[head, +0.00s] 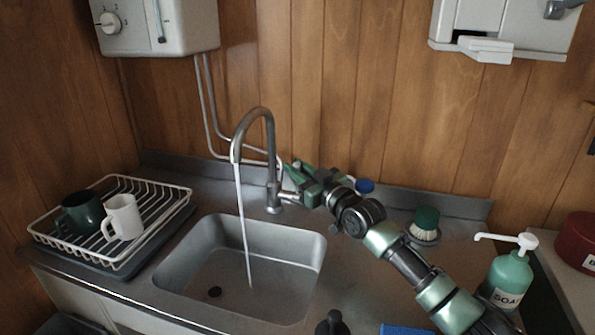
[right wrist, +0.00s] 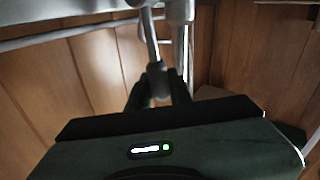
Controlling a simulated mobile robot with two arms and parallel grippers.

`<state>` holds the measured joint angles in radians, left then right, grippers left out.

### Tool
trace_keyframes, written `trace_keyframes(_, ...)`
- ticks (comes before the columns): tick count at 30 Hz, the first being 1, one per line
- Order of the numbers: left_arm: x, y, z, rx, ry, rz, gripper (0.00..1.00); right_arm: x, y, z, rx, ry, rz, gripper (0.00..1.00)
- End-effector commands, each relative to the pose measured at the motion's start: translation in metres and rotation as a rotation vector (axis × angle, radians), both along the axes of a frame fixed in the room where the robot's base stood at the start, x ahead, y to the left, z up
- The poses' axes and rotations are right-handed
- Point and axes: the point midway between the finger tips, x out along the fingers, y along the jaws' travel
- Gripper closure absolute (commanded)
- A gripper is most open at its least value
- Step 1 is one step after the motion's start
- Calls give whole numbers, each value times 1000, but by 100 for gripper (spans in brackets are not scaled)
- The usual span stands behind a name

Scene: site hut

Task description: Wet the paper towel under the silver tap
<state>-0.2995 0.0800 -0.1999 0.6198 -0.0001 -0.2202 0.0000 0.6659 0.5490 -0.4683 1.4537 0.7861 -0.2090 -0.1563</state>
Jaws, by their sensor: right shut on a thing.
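The silver tap (head: 268,150) stands behind the sink, and a thin stream of water (head: 242,220) runs from its spout into the basin. My right gripper (head: 290,184) is at the tap's side, shut on the tap's lever (right wrist: 156,80), which shows between the dark fingers in the right wrist view. I cannot make out a loose paper towel for certain. A white piece (head: 485,49) sits at the bottom of a white wall dispenser (head: 508,22) at the upper right; I cannot tell if it is paper. My left gripper is not in view.
The steel sink (head: 185,262) is empty of objects. A white dish rack (head: 150,245) with two mugs stands left. A brush (head: 426,222), a soap bottle (head: 510,275) and a red tin (head: 580,240) stand right. A blue item (head: 402,330) lies at the front edge.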

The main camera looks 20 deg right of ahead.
Motion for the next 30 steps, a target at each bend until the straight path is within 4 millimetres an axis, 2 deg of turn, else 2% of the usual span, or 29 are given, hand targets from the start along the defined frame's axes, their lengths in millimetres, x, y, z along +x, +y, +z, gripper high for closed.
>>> trace_keyframes(3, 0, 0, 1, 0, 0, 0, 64, 0, 0, 0, 2, 3, 0, 100)
trace_keyframes(4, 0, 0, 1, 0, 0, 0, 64, 0, 0, 0, 2, 3, 0, 75)
trace_keyframes(6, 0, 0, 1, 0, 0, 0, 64, 0, 0, 0, 2, 4, 0, 58)
trace_keyframes(17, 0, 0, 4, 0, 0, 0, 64, -3, -1, 0, 1, 5, 0, 58)
trace_keyframes(20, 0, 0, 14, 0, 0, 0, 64, -13, -6, 1, 1, 7, 0, 58)
trace_keyframes(24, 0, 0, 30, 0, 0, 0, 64, -36, -14, 0, 0, 7, -1, 58)
trace_keyframes(30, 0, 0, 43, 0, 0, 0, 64, -64, -24, -4, 1, 6, 0, 58)
